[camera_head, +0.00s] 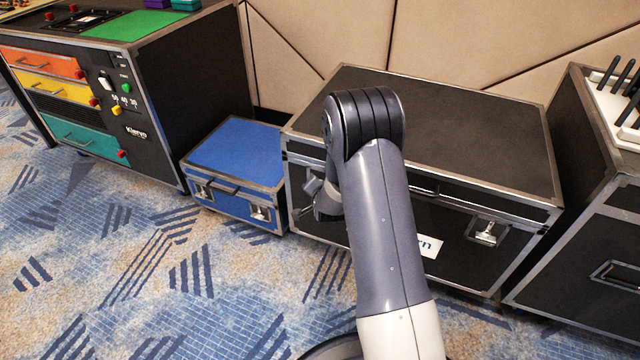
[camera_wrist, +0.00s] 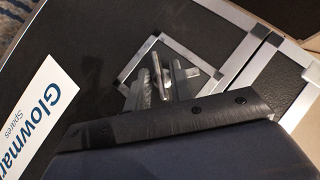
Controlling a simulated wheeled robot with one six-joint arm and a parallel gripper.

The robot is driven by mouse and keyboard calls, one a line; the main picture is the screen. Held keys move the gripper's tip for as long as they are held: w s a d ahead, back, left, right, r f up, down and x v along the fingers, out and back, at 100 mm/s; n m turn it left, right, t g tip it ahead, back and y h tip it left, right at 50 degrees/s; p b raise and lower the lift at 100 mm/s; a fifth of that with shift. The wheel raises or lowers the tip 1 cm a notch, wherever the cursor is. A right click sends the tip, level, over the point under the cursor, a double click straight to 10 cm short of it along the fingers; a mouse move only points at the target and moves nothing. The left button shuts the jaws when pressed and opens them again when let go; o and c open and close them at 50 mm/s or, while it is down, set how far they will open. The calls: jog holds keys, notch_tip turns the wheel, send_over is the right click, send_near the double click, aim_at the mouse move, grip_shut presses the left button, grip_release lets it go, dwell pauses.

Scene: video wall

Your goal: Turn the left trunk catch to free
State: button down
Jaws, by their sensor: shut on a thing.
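The black trunk (camera_head: 455,125) with silver edges stands closed in the middle of the head view, its lid flat. Its right catch (camera_head: 487,232) is on the front face. The left catch is hidden behind my arm in the head view. In the wrist view the left catch (camera_wrist: 157,72) shows as a silver piece on a square, silver-framed plate. My gripper (camera_wrist: 160,82) is shut on this catch, a finger on each side. The catch's exact turn angle is hard to tell. In the head view only part of my wrist shows at the trunk's front.
A blue case (camera_head: 235,155) stands close to the trunk's left. A black cabinet with coloured drawers (camera_head: 75,88) is farther left. Another black case (camera_head: 600,250) stands close on the right. A white label (camera_wrist: 45,110) is beside the catch. Carpet (camera_head: 150,270) in front is clear.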

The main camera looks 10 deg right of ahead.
jog(key=n+g+h+p, duration=0.1)
jog(key=p, duration=0.5)
jog(key=n+g+h+p, duration=0.1)
jog(key=p, duration=0.5)
jog(key=n+g+h+p, duration=0.1)
jog(key=h+p, duration=0.1)
jog(key=p, duration=0.4)
jog(key=shift+w+a+r+g, duration=0.2)
jog(key=shift+r+g, duration=0.1)
jog(key=shift+f+h+p, duration=0.15)
jog(key=shift+h+p, duration=0.15)
jog(key=shift+p, duration=0.35)
jog(key=c, duration=1.6)
grip_release()
jog(key=p+v, duration=0.1)
jog(key=v, duration=0.9)
jog(key=shift+a+r, duration=0.2)
jog(key=shift+r, duration=0.15)
